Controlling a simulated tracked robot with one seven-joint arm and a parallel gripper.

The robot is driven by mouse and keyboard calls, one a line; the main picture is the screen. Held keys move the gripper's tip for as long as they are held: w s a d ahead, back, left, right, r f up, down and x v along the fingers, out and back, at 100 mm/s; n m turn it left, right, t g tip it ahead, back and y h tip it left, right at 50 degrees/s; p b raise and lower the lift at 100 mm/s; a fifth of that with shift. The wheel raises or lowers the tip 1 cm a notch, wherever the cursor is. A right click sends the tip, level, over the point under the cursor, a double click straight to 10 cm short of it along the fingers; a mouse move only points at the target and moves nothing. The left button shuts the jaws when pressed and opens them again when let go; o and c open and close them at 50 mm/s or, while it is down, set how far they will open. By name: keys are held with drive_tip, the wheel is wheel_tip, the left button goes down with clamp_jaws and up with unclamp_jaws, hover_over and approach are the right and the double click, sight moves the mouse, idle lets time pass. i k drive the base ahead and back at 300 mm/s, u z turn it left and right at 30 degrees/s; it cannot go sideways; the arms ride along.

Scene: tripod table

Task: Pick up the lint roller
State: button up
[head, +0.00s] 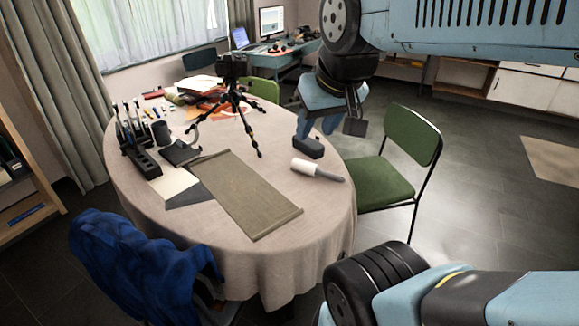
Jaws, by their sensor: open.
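The lint roller (308,167) lies on the round table (285,262) near its right edge. It has a white roll at its left end and a grey handle pointing right toward the edge. My gripper (331,150) is just above and behind the roller, its dark fingers pointing down. The fingers are apart, with nothing seen between them. One dark fingertip appears close to the white roll; I cannot tell whether it touches.
A small tripod (238,100) stands behind and left of the roller. A green-brown mat (245,195) lies to its left. A green chair (388,185) stands close to the table's right edge. A blue jacket (130,262) hangs at the front left. Pens, books and papers crowd the table's back left.

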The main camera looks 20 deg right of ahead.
sight(310, 169)
drive_tip(key=z, duration=1)
drive_tip(key=i, duration=0.1)
drive_tip(key=u, duration=2.85)
drive_tip(key=k, duration=1)
drive_tip(key=z, duration=1.75)
drive_tip(key=i, duration=1)
drive_tip(key=u, duration=0.05)
